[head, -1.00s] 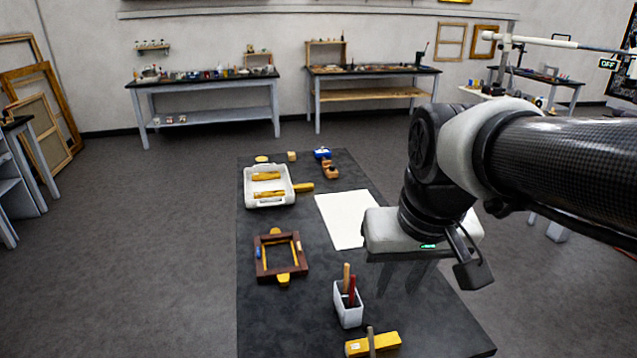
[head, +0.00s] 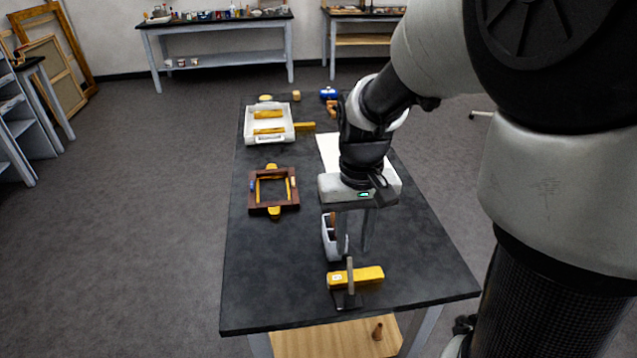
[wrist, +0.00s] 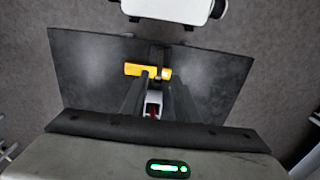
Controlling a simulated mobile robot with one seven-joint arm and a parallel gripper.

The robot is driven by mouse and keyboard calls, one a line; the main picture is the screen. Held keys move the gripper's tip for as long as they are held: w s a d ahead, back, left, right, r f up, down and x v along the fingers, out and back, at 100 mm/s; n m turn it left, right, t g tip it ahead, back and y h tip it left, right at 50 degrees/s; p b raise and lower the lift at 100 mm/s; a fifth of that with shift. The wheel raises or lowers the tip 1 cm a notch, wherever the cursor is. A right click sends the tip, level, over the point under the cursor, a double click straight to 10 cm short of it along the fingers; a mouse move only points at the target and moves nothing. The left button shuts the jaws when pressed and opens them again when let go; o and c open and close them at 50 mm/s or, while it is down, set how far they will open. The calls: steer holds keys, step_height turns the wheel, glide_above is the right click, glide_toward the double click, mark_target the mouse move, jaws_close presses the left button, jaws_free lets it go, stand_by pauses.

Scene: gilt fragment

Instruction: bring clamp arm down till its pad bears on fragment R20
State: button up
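A gilt-yellow fragment (head: 370,274) with a small white label lies near the front of the dark table; I cannot read its label. A clamp stands by it, with a dark base (head: 347,300) and a grey arm (head: 351,272) that stands up across the fragment's near side. I cannot tell whether its pad touches. In the wrist view the fragment (wrist: 134,70) shows beyond my fingers, with the clamp (wrist: 158,58) partly hidden. My gripper (head: 354,243) points down above and behind the clamp, near the pot; its fingers are apart, with nothing seen between them.
A brown frame (head: 260,208) with yellow pieces and a white tray (head: 249,130) lie to the left and back. White paper (head: 327,150) lies behind my gripper. The table's front left is clear.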

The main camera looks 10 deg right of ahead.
mark_target(350, 271)
step_height(350, 271, down, 10)
steer(key=shift+r+b, duration=0.15)
steer(key=shift+b, duration=0.4)
steer(key=shift+c, duration=0.4)
jaws_close()
